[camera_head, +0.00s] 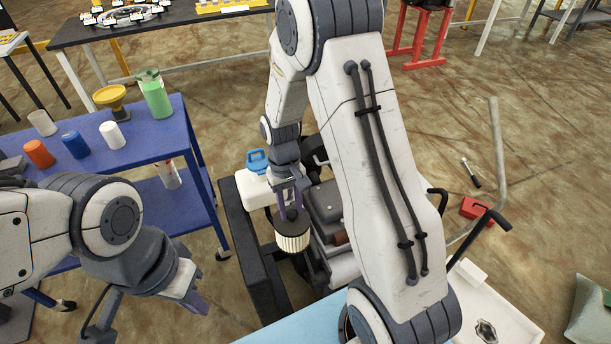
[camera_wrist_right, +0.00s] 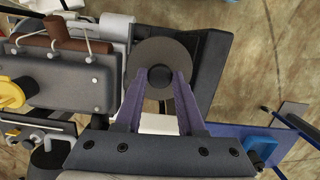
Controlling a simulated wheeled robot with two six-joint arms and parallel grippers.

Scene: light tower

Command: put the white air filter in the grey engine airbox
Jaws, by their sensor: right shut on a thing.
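The white air filter (camera_head: 293,239) is a pleated cylinder with a dark top, hanging upright below my right gripper (camera_head: 291,207) in the head view. In the right wrist view, my right gripper (camera_wrist_right: 160,78) is shut on the black knob at the middle of the filter's round grey top (camera_wrist_right: 160,49). The filter is over or beside the grey engine (camera_head: 322,200), which also shows in the wrist view (camera_wrist_right: 60,75). I cannot make out the airbox opening. My left gripper (camera_head: 194,302) is low at the left, away from the filter; its finger gap is unclear.
A blue cart (camera_head: 150,150) with a green-filled jar (camera_head: 154,94), a yellow funnel (camera_head: 111,98) and several small cups stands left. A dark frame (camera_head: 248,250) lies beside the engine. My right arm hides part of the engine. A red box (camera_head: 474,209) lies on the floor at right.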

